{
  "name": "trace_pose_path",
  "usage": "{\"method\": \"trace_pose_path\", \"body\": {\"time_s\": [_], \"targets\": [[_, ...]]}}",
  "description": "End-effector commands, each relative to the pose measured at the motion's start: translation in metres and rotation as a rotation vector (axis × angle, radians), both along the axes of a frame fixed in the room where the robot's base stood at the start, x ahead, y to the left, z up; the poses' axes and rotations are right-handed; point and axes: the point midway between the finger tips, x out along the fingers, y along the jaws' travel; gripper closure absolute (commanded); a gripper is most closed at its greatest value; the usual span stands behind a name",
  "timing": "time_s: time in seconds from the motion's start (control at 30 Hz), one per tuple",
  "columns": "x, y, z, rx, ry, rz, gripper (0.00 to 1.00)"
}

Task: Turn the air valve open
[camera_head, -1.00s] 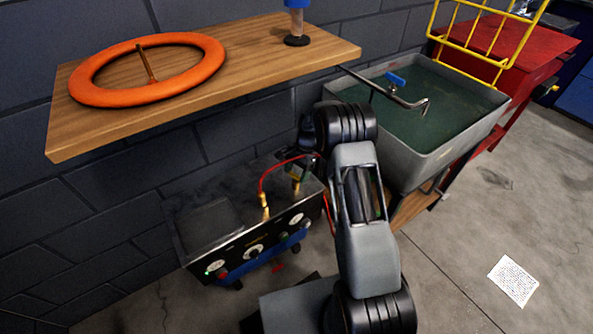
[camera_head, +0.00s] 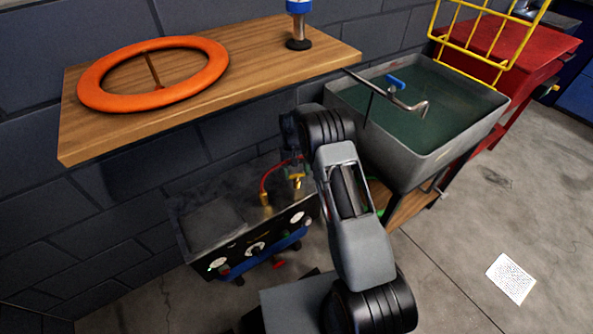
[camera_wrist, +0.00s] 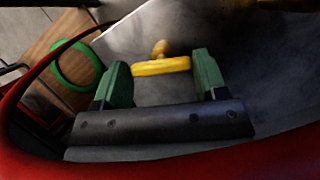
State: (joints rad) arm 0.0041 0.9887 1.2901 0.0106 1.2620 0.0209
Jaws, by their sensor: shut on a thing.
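The air valve's yellow handle (camera_wrist: 162,67) sits between the two green fingers of my gripper (camera_wrist: 161,64) in the wrist view, one finger at each end. The gripper is shut on this handle. A brass-coloured stem (camera_wrist: 160,48) shows just beyond the handle. In the head view the yellow valve (camera_head: 297,181) stands on the right part of the dark compressor box (camera_head: 213,222). My arm and wrist hide most of the gripper there.
A red hose (camera_head: 267,176) arches from a brass fitting beside the valve. A wooden shelf (camera_head: 230,90) with an orange ring (camera_head: 90,98) overhangs the box. A grey sink (camera_head: 430,165) stands to the right. Open floor lies at the front right.

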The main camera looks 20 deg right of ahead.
Motion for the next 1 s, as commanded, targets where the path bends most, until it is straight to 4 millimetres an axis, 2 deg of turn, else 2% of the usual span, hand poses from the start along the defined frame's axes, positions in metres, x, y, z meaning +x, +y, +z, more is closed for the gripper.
{"method": "trace_pose_path", "body": {"time_s": [0.2,0.5,1.0], "targets": [[-0.0038,0.0001,-0.0016,-0.002,0.015,0.162,0.58],[-0.0043,0.0007,-0.0020,-0.001,0.016,0.303,0.58],[-0.0046,0.0017,-0.0025,0.001,0.017,0.356,0.58]]}}
